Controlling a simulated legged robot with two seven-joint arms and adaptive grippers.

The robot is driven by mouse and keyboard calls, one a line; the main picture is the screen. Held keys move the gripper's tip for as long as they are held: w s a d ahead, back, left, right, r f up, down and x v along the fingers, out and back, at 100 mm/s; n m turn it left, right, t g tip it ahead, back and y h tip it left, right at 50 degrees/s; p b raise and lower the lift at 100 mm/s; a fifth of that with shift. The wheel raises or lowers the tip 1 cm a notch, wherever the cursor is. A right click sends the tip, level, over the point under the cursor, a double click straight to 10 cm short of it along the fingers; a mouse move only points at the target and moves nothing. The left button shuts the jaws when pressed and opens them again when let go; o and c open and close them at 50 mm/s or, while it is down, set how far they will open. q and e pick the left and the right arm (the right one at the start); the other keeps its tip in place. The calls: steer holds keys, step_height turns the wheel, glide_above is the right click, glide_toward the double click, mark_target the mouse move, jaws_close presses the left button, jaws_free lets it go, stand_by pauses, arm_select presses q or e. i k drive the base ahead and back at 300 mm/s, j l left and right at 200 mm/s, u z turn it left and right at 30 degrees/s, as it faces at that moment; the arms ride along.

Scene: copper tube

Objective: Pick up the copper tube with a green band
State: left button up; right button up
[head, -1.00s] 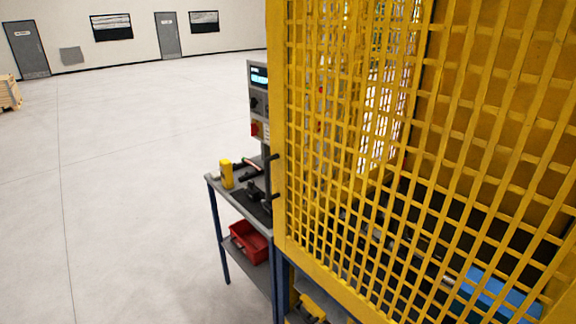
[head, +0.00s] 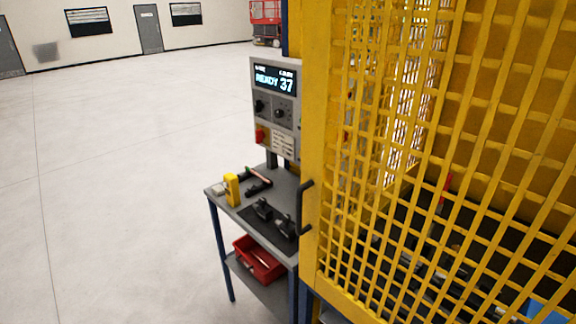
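A thin copper-coloured tube (head: 260,176) lies toward the back of the small grey bench (head: 283,187), left of the yellow cage. A small green spot shows near its left end, but it is too small to tell whether it is a band. Dark holders or tools lie close to the tube, and I cannot tell whether it rests on them. Neither of my grippers is in view.
A yellow mesh cage (head: 312,130) with a black handle fills the right side. A control panel (head: 277,105) reading "READY 37" rises behind the bench. A yellow device (head: 232,190) stands on the bench. A red bin (head: 258,262) sits on the lower shelf. The floor at left is clear.

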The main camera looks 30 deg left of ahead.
mark_target(259, 175)
steer(key=i+j+z, duration=0.1)
steer(key=j, duration=0.65)
steer(key=i+j+z, duration=0.15)
steer(key=j, duration=0.65)
steer(key=i+j+z, duration=0.1)
steer(key=j, duration=0.65)
steer(key=i+j+z, duration=0.1)
steer(key=j, duration=0.7)
steer(key=i, duration=0.1)
